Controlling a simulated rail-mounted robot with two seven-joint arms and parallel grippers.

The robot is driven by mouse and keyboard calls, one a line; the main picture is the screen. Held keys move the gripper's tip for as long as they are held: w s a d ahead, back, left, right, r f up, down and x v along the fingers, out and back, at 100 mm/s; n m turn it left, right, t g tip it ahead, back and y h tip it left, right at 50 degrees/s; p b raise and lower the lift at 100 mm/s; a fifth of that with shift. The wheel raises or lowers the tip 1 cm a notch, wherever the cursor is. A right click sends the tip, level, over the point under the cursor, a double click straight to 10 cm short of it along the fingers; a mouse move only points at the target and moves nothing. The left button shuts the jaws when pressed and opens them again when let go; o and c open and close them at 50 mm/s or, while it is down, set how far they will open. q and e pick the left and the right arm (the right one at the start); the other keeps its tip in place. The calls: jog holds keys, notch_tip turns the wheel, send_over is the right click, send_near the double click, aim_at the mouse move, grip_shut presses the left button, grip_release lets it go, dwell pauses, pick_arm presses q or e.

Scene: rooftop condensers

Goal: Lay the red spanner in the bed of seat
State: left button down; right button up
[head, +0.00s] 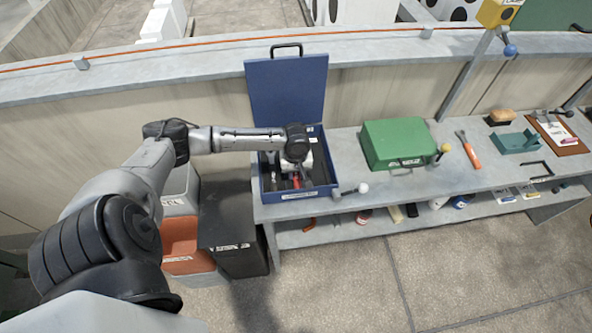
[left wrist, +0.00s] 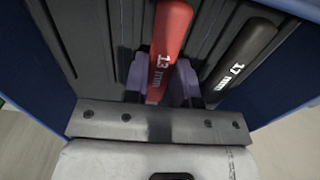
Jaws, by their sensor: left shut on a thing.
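My left gripper (head: 295,172) reaches down into an open blue toolbox (head: 296,196). In the left wrist view its fingers (left wrist: 163,85) are shut on the handle of the red spanner (left wrist: 170,35), marked "13 mm". The red spanner also shows as a small red patch in the head view (head: 295,182). Under it is a dark grey insert (left wrist: 105,40) with long parallel grooves. I cannot tell whether the spanner touches a groove. A black spanner (left wrist: 245,50), marked "17 mm", lies to its right. My right gripper is not in view.
The toolbox's blue lid (head: 285,90) stands open behind it. On the grey bench (head: 350,165) to the right are a green case (head: 398,142), an orange-handled tool (head: 470,155) and a teal tray (head: 515,142). Bins (head: 183,240) stand to the left of the bench.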

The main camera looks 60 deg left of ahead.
pick_arm(q)
jog(key=shift+f, duration=0.15)
jog(key=c, duration=1.2)
grip_release()
jog(key=shift+c, duration=0.2)
jog(key=o, duration=0.4)
jog(key=shift+s+a+f, duration=0.1)
jog(key=shift+s+a, duration=0.05)
jog(key=shift+s, duration=0.15)
jog(key=r, duration=0.1)
jog(key=w+r+p, duration=0.1)
jog(key=r, duration=0.1)
jog(key=shift+d+r, duration=0.2)
notch_tip(320, 180, up, 11)
jog(key=p, duration=0.2)
jog(key=shift+s+a, duration=0.2)
jog(key=shift+s, duration=0.25)
